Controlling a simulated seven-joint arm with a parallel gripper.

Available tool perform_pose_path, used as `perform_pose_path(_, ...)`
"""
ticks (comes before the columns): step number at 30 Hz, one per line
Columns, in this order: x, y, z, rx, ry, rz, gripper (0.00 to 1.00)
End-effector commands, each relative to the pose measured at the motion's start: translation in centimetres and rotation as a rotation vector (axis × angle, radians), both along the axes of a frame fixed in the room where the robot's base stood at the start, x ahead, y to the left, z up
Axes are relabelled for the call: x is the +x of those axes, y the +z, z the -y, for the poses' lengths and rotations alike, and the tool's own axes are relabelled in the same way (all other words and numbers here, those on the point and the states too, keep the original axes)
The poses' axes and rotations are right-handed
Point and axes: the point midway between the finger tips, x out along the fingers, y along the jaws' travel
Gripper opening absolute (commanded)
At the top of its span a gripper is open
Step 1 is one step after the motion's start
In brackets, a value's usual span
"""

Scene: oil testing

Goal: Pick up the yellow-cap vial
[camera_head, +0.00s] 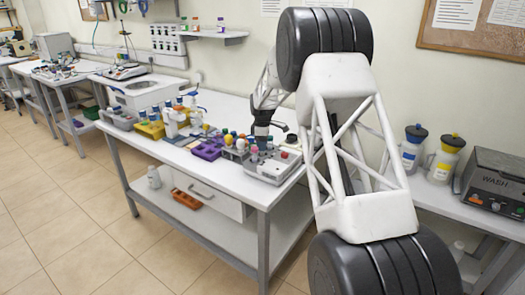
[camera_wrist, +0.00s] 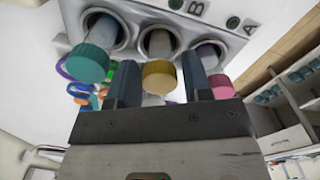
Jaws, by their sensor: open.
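The yellow-cap vial (camera_wrist: 159,72) is in the wrist view, its glass end in a round hole of a light grey rack (camera_wrist: 235,28) marked A and B. My gripper (camera_wrist: 160,78) is open, and the yellow cap appears between its two dark fingers, with a narrow gap visible on the right. Whether the fingers are level with the cap in depth is unclear.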

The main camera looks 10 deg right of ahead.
Motion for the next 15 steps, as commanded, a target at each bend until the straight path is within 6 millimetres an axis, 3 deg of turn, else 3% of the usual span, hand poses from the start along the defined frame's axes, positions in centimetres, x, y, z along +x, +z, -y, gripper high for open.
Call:
perform_pose_path(5,-0.01,-1.13,0.02,0.0,0.0,0.0,0.45)
perform_pose_path(15,-0.01,-1.26,0.02,0.0,0.0,0.0,0.45)
